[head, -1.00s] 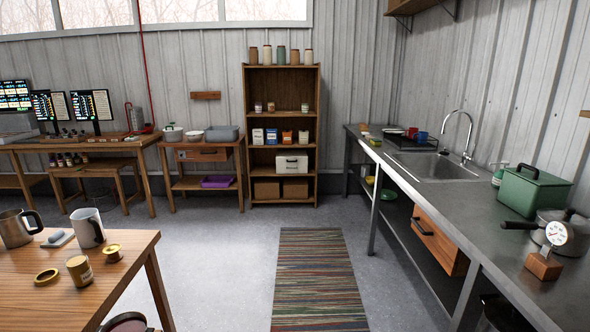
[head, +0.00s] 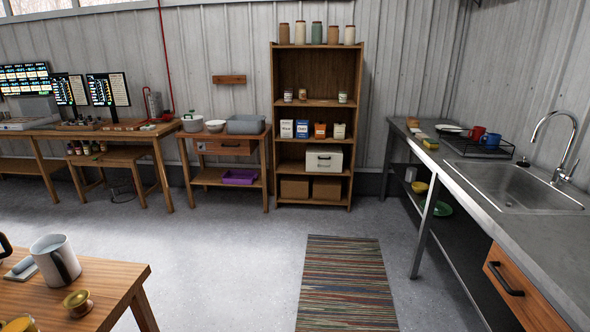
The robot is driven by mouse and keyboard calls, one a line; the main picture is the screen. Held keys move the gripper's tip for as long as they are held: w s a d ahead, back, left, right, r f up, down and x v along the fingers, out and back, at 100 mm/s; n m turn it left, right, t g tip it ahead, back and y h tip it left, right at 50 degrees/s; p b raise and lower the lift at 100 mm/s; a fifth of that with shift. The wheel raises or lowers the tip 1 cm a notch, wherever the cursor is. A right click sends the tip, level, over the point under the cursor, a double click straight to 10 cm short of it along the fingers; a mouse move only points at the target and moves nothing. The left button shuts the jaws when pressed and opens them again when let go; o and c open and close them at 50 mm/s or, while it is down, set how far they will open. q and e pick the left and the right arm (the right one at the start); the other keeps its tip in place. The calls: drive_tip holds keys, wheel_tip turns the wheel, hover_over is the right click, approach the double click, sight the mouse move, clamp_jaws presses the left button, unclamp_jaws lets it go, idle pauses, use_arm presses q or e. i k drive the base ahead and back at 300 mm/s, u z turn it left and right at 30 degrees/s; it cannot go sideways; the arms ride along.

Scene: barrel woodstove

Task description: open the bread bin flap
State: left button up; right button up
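A cream box (head: 324,158) with a dark handle on its upper front stands on a lower shelf of the wooden bookcase (head: 356,110). It looks like the bread bin, and its front appears closed. It is small in the head view, so the edges of a flap cannot be made out. Neither of my grippers is in view, and the box stands across the room with open floor before it.
A striped rug (head: 347,285) lies on the clear grey floor. A wooden table (head: 95,295) with mugs is at front left. A sink counter (head: 515,235) with a drawer (head: 512,285) runs along the right. A small side table (head: 222,163) stands left of the bookcase.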

sight(322, 163)
drive_tip(key=u, duration=0.15)
drive_tip(key=i, duration=2.4)
drive_tip(key=z, duration=0.5)
drive_tip(key=i, duration=2.3)
drive_tip(key=z, duration=0.8)
drive_tip(key=i, duration=0.8)
drive_tip(key=z, duration=0.25)
